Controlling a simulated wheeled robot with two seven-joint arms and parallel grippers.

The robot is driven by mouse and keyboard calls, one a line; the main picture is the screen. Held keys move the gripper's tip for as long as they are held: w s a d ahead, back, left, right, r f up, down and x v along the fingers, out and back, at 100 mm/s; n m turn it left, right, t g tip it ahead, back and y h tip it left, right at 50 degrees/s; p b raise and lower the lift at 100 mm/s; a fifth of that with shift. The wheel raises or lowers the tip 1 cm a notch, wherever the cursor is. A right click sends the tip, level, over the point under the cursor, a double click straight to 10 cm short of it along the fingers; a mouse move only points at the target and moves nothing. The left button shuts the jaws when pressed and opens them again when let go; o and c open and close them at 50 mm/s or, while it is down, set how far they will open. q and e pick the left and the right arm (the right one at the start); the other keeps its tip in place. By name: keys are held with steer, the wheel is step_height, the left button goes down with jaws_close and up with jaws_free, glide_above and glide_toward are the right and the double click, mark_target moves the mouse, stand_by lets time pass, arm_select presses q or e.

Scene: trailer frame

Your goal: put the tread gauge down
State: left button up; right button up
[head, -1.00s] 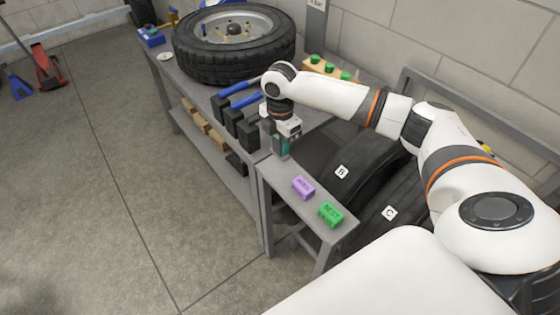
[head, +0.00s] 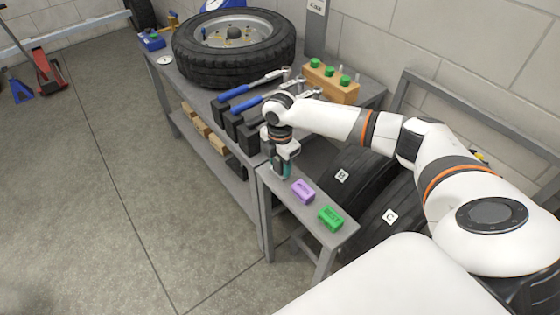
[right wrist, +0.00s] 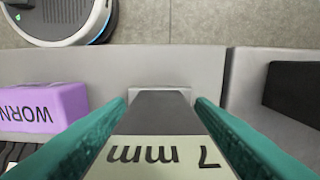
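The tread gauge (right wrist: 160,145) has a dark tip and a pale face lettered "7 mm", seen upside down in the right wrist view. It lies between the teal fingers of my right gripper (right wrist: 160,110), which are shut along both its sides. In the head view my right gripper (head: 280,172) points down at the far end of the narrow grey side bench (head: 310,237), beside the purple block. There the gauge is mostly hidden by the fingers. I cannot tell whether it touches the bench top. My left gripper is out of view.
A purple block marked "WORN" (head: 303,191) and a green block (head: 331,217) sit on the side bench. Tyres (head: 387,222) stand right of it. The main bench beyond holds a wheel (head: 190,60), blue-handled wrenches (head: 240,90) and a wooden block with green-topped pieces (head: 335,86).

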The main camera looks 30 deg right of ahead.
steer(key=shift+o, duration=0.2)
steer(key=shift+r, duration=0.1)
step_height(320, 180, up, 12)
steer(key=shift+r+p, duration=0.1)
steer(key=shift+p, duration=0.2)
stand_by(0.5)
